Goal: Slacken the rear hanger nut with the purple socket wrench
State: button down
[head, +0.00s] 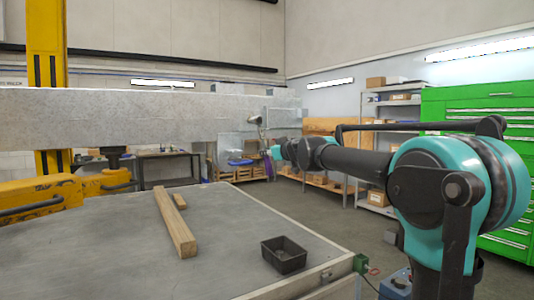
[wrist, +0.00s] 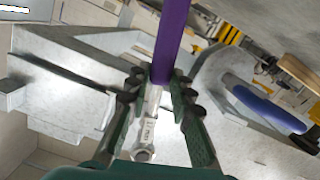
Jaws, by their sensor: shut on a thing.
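My gripper (wrist: 160,85) is shut on the purple socket wrench (wrist: 172,42) in the wrist view. Its purple handle runs up from between the dark green fingers. A silver part marked "17 mm" and a round metal end show between the fingers, below the grip. The long grey trailer beam (head: 150,115) crosses the left half of the head view. In the head view my arm reaches left towards the beam's right end, and the gripper and wrench cannot be made out there. I cannot pick out the rear hanger nut in either view.
A blue-purple handle with a dark end (wrist: 265,107) lies to the right in the wrist view. The grey table (head: 215,215) carries wooden bars (head: 175,225) and a black tray (head: 284,255). A green cabinet (head: 490,110) stands at right.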

jog(key=v, duration=0.4)
jog(key=shift+f, duration=0.2)
jog(key=c, duration=2)
grip_release()
jog(key=shift+c, duration=0.2)
grip_shut()
jog(key=shift+w+d, duration=0.1)
